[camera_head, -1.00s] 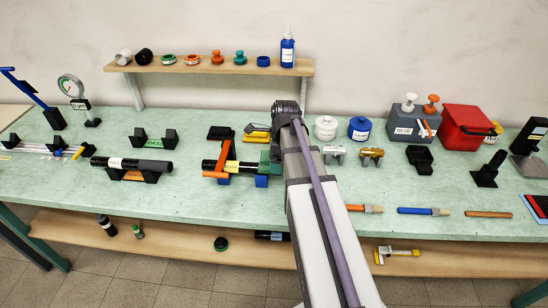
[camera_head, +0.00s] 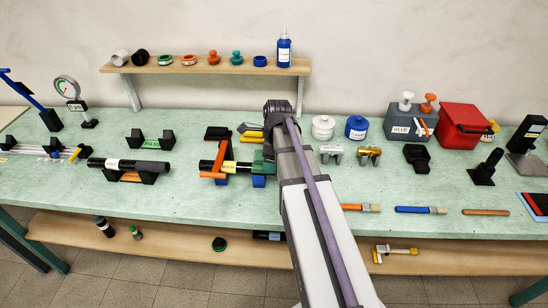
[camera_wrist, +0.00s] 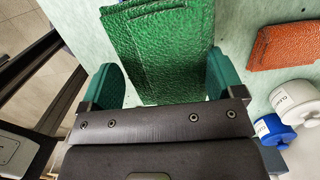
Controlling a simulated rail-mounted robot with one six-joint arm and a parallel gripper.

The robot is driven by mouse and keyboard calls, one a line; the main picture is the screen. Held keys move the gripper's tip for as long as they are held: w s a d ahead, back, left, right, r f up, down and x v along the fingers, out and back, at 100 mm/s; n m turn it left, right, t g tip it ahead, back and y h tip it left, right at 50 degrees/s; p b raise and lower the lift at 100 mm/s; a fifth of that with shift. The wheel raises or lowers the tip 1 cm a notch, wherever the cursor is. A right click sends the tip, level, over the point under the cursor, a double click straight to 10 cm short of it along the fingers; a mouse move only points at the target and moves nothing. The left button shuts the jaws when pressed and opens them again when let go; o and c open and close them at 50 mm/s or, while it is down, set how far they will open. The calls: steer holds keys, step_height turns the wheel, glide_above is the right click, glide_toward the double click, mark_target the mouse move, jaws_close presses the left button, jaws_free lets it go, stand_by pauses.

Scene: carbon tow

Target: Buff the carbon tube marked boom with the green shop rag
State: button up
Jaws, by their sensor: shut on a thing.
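The carbon tube with a yellow label (camera_head: 230,167) lies level on blue supports at the middle of the bench in the head view. Its lettering is too small to read surely; its right end is hidden by my gripper. The green shop rag (camera_wrist: 162,50) fills the upper middle of the wrist view, between the two teal fingers of my gripper (camera_wrist: 162,82). My gripper is shut on the rag. I cannot tell whether the rag touches the tube.
An orange piece (camera_head: 219,157) crosses the tube's left part. Another black tube (camera_head: 152,167) with a white label rests on a stand to the left. A white jar (camera_head: 323,128) and a blue jar (camera_head: 358,128) stand behind, right of my arm. Brushes (camera_head: 421,210) lie along the front edge.

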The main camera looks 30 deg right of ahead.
steer(key=shift+w+a, duration=0.3)
steer(key=shift+a, duration=0.1)
steer(key=shift+s+d+r, duration=0.1)
steer(key=shift+s+d, duration=0.65)
steer(key=shift+d, duration=0.2)
step_height(320, 180, up, 5)
steer(key=p, duration=0.5)
steer(key=shift+r+p, duration=0.15)
steer(key=shift+p, duration=0.15)
steer(key=shift+f, duration=0.2)
